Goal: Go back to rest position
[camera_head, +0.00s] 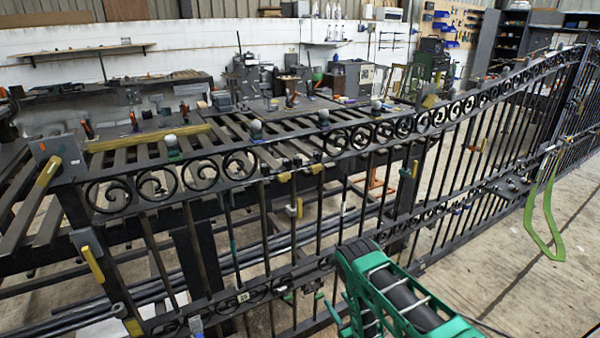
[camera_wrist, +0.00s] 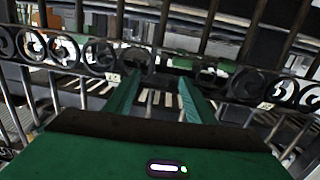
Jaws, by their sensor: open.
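My gripper (camera_wrist: 158,92) shows in the wrist view with its two green fingers apart and nothing between them. Its fingers point toward the black scroll gate (camera_wrist: 60,55), whose ring row and bars lie beyond the tips. I cannot tell whether the fingertips touch it. In the head view the gate (camera_head: 250,165) runs from the lower left to the upper right, with scroll rings along its top band. My green arm (camera_head: 400,300) rises in front of the gate at the bottom middle; the fingers cannot be made out there.
A slatted steel workbench (camera_head: 200,140) stands behind the gate, with clamps along it. Small yellow clamps (camera_head: 92,264) sit on the gate's left end. A green strap (camera_head: 545,220) hangs at the right. The concrete floor (camera_head: 500,295) at the lower right is mostly clear.

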